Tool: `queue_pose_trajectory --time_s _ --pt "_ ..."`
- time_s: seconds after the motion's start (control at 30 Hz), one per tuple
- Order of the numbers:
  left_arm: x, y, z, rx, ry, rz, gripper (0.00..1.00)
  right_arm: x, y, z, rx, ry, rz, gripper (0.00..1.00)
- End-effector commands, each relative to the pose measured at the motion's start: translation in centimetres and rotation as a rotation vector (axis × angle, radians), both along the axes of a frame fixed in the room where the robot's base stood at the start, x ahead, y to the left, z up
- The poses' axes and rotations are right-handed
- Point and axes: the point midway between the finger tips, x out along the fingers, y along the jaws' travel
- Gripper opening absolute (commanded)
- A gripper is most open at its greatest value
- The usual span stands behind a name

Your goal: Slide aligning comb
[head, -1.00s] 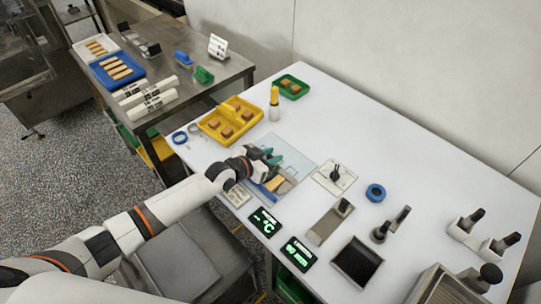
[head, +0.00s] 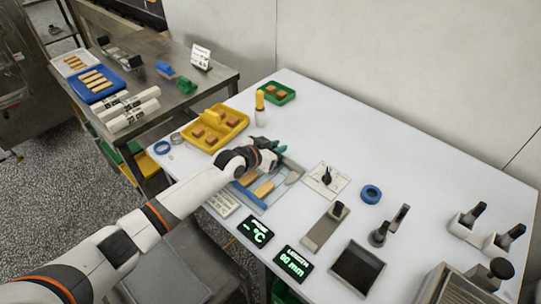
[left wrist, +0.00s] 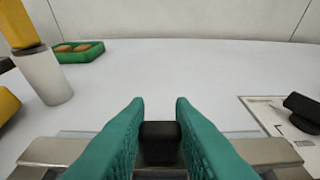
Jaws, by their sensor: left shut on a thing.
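My left gripper (head: 272,148) is at the back part of the pale mesh panel (head: 243,197) on the white table. In the left wrist view its teal fingers (left wrist: 160,125) are shut on the black knob (left wrist: 160,143) of a metal bar, which looks like the comb (left wrist: 268,151). The bar runs crosswise, out to both sides of the fingers. In the head view the hand hides most of it. Tan bars (head: 264,187) lie on the panel in front of the hand. My right gripper is not in view.
A yellow tray (head: 240,109) and yellow-topped bottle (head: 260,106) stand behind left; a green tray (head: 291,97) is farther back. A dial plate (head: 318,188) and blue ring (head: 371,194) are to the right. Digital displays (head: 257,232) are in front. The table behind the dial is clear.

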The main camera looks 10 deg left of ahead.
Motion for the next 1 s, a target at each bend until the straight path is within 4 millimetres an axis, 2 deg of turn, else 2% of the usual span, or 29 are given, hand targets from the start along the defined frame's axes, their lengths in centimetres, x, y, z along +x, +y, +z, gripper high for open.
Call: queue_pose_trajectory --time_s 0.17,0.2,0.33,0.73,1.0 --pt "0.1 0.0 0.4 -0.003 -0.005 0.0 0.0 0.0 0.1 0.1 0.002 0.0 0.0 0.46" --pt "0.1 0.0 0.4 -0.003 -0.005 0.0 0.23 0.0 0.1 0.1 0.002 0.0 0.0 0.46" --pt "0.1 0.0 0.4 -0.003 -0.005 0.0 0.44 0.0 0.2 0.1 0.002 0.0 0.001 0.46" --pt "-0.6 0.4 0.4 -0.001 -0.002 -0.001 0.44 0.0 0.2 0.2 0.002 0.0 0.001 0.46" --pt "-4.2 2.8 2.1 -0.001 -0.002 -0.001 0.44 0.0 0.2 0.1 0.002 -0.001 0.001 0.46"
